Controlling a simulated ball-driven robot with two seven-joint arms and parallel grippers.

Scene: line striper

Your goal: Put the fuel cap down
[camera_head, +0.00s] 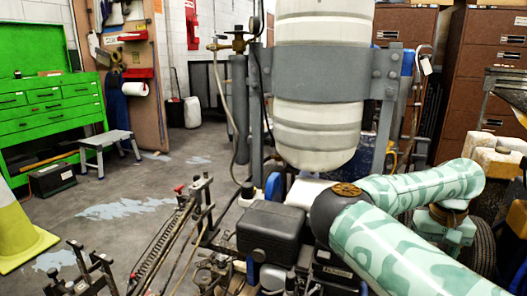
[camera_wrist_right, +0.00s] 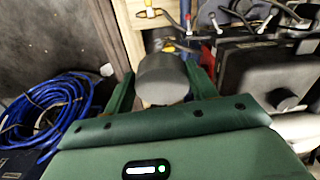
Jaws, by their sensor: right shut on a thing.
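In the right wrist view my right gripper (camera_wrist_right: 163,88) is shut on the fuel cap (camera_wrist_right: 162,76), a dark grey round piece held between its two green fingers. In the head view my right arm comes in from the lower right and bends back over the machine. Its gripper and the cap cannot be made out there. The line striper (camera_head: 270,232) stands in front of me, with a black engine housing and a large white tank (camera_head: 320,110) in a grey bracket above it. My left gripper is not in view.
A coil of blue hose (camera_wrist_right: 50,110) lies left of the gripper in the wrist view. A black unit with a round knob (camera_wrist_right: 283,99) is at the right. The head view shows a green tool cabinet (camera_head: 45,110), a folding step (camera_head: 108,145) and open floor at left.

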